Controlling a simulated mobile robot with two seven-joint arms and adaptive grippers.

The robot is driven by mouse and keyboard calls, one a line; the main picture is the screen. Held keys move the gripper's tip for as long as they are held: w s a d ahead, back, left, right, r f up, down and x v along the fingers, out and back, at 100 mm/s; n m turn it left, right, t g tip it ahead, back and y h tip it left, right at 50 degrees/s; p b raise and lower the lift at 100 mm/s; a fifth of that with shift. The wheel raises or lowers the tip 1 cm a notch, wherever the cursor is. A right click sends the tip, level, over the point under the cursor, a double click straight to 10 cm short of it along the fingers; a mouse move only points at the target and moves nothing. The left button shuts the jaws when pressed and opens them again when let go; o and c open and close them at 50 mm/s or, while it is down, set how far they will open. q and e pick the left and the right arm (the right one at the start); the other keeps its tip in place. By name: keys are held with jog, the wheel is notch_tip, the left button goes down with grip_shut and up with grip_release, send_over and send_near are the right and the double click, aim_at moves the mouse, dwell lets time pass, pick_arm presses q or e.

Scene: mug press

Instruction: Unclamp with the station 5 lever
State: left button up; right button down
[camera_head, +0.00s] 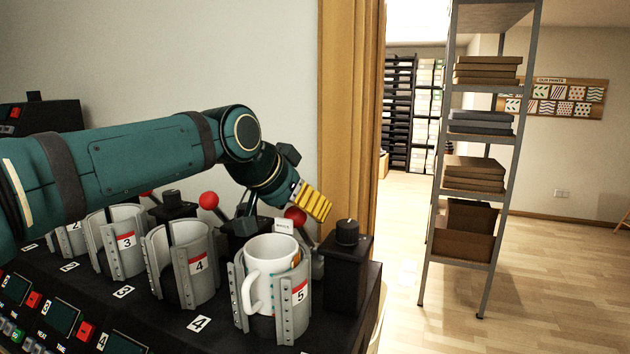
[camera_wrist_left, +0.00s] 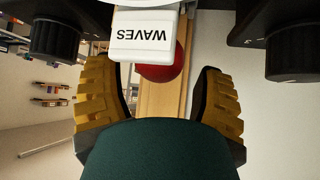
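The station 5 lever has a red ball knob (camera_head: 296,215), just behind the white mug (camera_head: 270,262) in the station 5 clamp (camera_head: 300,292). My left gripper (camera_head: 316,203) has yellow finger pads and is at the knob's upper right, very close to it. In the left wrist view my gripper (camera_wrist_left: 158,80) is open, with its fingers wide apart. The red knob (camera_wrist_left: 162,73) shows in the gap between them, partly covered by a white block marked WAVES (camera_wrist_left: 145,35). I cannot tell whether a finger touches the knob. My right gripper is not in view.
The station 4 clamp (camera_head: 198,265), empty, and its red lever knob (camera_head: 208,200) are to the left. A black post with a dial (camera_head: 347,265) stands right of station 5. Beyond the wooden door frame (camera_head: 350,110) stands a shelf rack (camera_head: 478,170).

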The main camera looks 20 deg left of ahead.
pick_arm(q)
jog(key=shift+a+r, duration=0.1)
jog(key=shift+r, duration=0.05)
jog(key=r+p, duration=0.2)
jog(key=r, duration=0.1)
jog(key=s+r+p, duration=0.1)
jog(key=r+p, duration=0.2)
jog(key=shift+s+a+r, duration=0.1)
jog(key=shift+s+a, duration=0.05)
jog(key=shift+s+r, duration=0.1)
dwell(0.3)
jog(key=shift+p+v, duration=1.05)
jog(key=shift+v, duration=1.9)
